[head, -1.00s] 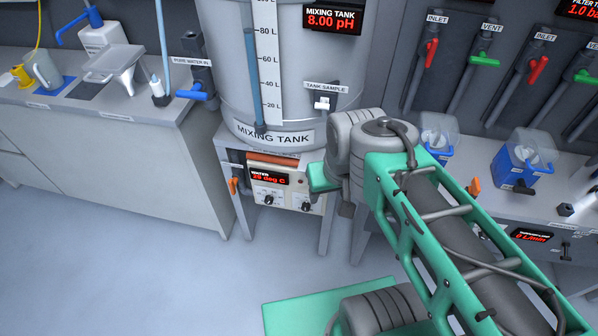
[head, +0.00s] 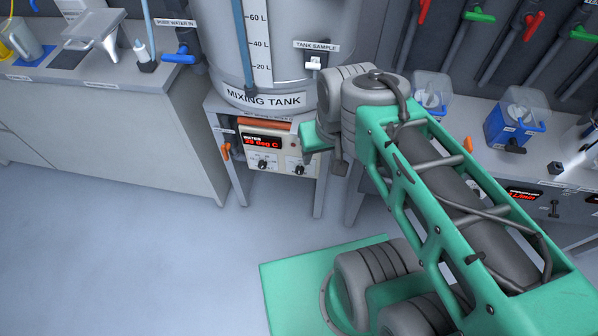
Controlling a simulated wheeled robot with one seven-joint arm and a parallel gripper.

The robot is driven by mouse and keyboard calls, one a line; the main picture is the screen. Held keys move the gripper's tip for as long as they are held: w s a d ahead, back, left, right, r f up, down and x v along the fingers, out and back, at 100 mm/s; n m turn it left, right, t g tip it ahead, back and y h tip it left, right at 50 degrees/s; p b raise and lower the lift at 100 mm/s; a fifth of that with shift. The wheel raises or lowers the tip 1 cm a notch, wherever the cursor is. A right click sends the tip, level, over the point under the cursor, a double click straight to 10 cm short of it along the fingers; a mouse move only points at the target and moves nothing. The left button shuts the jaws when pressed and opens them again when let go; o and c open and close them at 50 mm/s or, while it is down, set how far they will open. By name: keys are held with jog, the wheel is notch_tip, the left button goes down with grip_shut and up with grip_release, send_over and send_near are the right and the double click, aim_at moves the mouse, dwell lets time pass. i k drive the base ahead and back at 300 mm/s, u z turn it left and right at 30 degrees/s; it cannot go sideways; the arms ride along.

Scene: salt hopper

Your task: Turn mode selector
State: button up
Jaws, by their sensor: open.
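A beige control panel (head: 281,155) sits under the mixing tank. It has a red-lit water temperature display (head: 262,141) and two dark knobs below it, a left knob (head: 262,164) and a right knob (head: 299,170). Their labels are too small to read, so I cannot tell which is the mode selector. My green and grey arm stands in front of the panel's right side, with a green part close to its right edge. My gripper does not show; the arm's nearer joints seem to hide it.
The mixing tank (head: 262,98) stands on a grey frame above the panel, with an orange handle (head: 225,151) at the left. A counter (head: 110,90) is at left. Blue containers (head: 512,125) stand on the right bench. The floor (head: 130,260) at front left is clear.

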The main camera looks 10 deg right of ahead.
aim_at(299, 169)
jog(key=u, duration=0.55)
jog(key=k, duration=1.3)
jog(key=u, duration=1.2)
jog(key=i, duration=1.4)
jog(key=z, duration=1.05)
jog(key=i, duration=0.35)
jog(key=z, duration=0.35)
